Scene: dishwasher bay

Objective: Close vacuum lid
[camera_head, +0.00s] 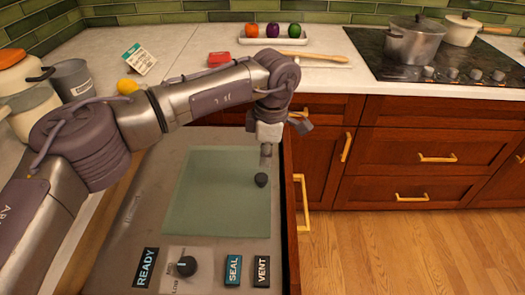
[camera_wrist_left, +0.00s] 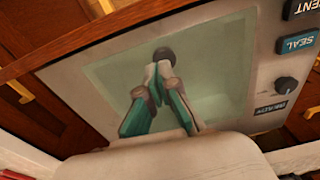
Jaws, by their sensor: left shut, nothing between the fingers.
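The vacuum lid (camera_head: 210,195) is a pale green, see-through panel on the grey metal vacuum unit (camera_head: 130,215). It looks flat or nearly flat; I cannot tell whether a gap is left below it. A dark round knob (camera_head: 261,180) stands near its right edge. My left gripper (camera_head: 266,163) points down just behind the knob in the head view. In the left wrist view the shut, empty fingers (camera_wrist_left: 162,72) reach toward the knob (camera_wrist_left: 163,54) over the lid (camera_wrist_left: 215,95). I cannot tell whether the tips touch it. My right gripper is not in view.
The unit has a dial (camera_head: 186,266) and SEAL (camera_head: 233,270) and VENT (camera_head: 262,271) buttons. The counter behind holds a tray (camera_head: 285,41) of colored items, a red object (camera_head: 219,58) and a pot (camera_head: 414,40) on the cooktop. Open floor (camera_head: 420,245) lies right.

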